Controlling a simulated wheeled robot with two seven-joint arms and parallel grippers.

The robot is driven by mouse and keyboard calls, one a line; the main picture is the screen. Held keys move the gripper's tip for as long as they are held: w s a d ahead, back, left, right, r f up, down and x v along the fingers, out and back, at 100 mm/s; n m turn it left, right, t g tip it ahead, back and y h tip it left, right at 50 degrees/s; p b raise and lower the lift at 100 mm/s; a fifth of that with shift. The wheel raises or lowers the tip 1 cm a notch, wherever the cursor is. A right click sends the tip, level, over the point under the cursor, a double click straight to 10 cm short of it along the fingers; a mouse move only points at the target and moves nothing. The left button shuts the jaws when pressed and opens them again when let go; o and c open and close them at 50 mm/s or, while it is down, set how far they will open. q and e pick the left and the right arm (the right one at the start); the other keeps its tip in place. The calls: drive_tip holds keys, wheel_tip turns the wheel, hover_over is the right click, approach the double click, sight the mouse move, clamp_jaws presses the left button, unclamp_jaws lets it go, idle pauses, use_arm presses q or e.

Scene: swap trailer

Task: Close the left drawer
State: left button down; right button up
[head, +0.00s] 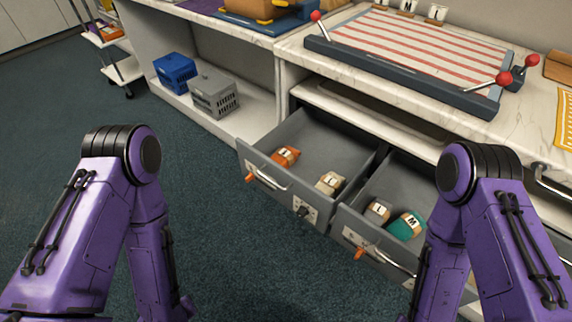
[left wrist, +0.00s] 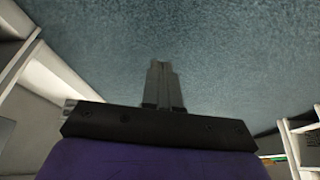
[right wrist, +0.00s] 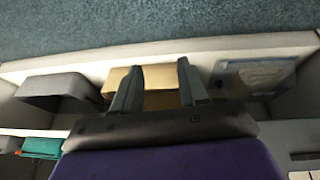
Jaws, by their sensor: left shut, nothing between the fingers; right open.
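The left drawer (head: 257,163) is grey and stands pulled open under the marble counter in the head view, with a metal handle on its front. It holds an orange block (head: 286,156) and a beige block (head: 330,182). The right drawer (head: 345,222) beside it is also open, with a beige block (head: 378,211) and a teal block (head: 406,226). My left gripper (left wrist: 163,66) shows in the left wrist view, fingers together and empty, over the floor and away from any drawer. My right gripper (right wrist: 155,75) shows in the right wrist view, fingers apart. Both grippers are hidden in the head view.
A blue crate (head: 175,72) and a grey crate (head: 214,94) sit on the low shelf left of the drawers. A board with red-knobbed levers (head: 410,50) lies on the counter. The carpet (head: 205,200) before the left drawer is clear.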

use_arm(q)
drive_tip(key=w+d+r+n+t+h+p, duration=0.2)
drive_tip(key=w+d+r+n+h, duration=0.25)
drive_tip(key=w+d+n, duration=0.25)
drive_tip(key=n+t+h+p, duration=0.3)
drive_tip(key=n+t+h, duration=0.35)
drive_tip(key=n, duration=0.65)
approach(295, 181)
drive_tip(key=s+a, duration=0.5)
drive_tip(key=s, duration=0.1)
drive_tip(key=shift+n, duration=0.4)
drive_tip(key=b+x, duration=0.2)
drive_tip(key=x, duration=0.2)
drive_tip(key=r+b+x, duration=0.1)
drive_tip(key=b+x, duration=0.1)
drive_tip(key=x, duration=0.3)
drive_tip(key=d+r+b+x, duration=0.1)
drive_tip(key=b+x, duration=0.1)
drive_tip(key=x, duration=0.3)
drive_tip(key=shift+r, duration=0.2)
